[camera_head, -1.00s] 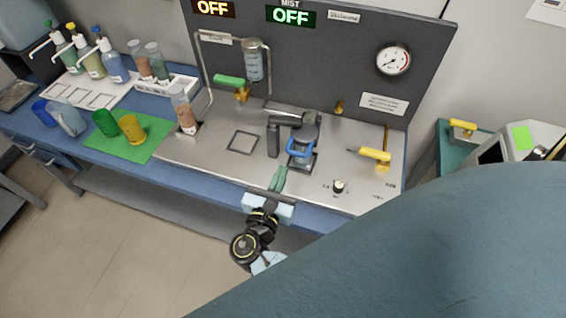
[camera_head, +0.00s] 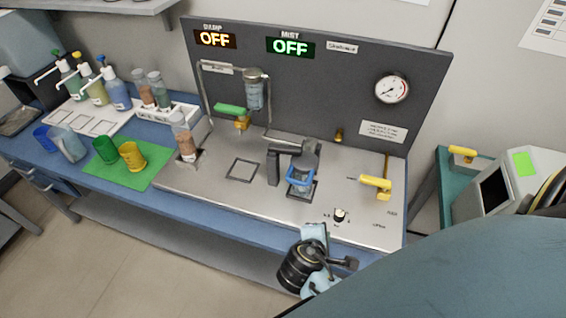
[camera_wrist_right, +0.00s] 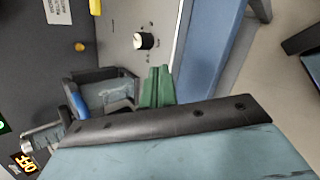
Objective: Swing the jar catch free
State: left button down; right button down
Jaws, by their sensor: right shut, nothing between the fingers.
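The clear jar (camera_head: 304,165) stands upright in a dark square holder on the steel worktop, beneath a grey arm. Its blue catch (camera_head: 297,181) wraps around the jar's front. In the right wrist view the jar (camera_wrist_right: 108,94) lies left of the fingers, with part of the blue catch (camera_wrist_right: 76,102) showing at its far side. My right gripper (camera_wrist_right: 156,87) has its green fingers together and empty, apart from the jar. In the head view its pale blue hand (camera_head: 315,232) is at the worktop's front edge, and the fingertips are hard to make out. My left gripper is not in view.
Bare worktop (camera_head: 215,187) lies farther left. A gauge (camera_head: 392,88) hangs on the back panel.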

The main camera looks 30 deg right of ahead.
jog(key=s+a+f+m+g+y+b, duration=0.1)
jog(key=s+a+f+m+y+b, duration=0.15)
jog(key=f, duration=0.65)
jog(key=s+a+f+m+y+b, duration=0.15)
jog(key=s+f, duration=0.25)
jog(key=f, duration=0.4)
jog(key=s+a+f+m+g+y+b, duration=0.1)
jog(key=s+f+m+y+b, duration=0.2)
jog(key=f, duration=0.6)
jog(key=s+d+f+m+g+y+b, duration=0.1)
jog(key=s+f+b, duration=0.3)
jog(key=s+f, duration=1.1)
jog(key=shift+s+d+f+m, duration=0.15)
jog(key=shift+s+d+m, duration=0.15)
jog(key=shift+d+m, duration=0.15)
jog(key=shift+s, duration=0.1)
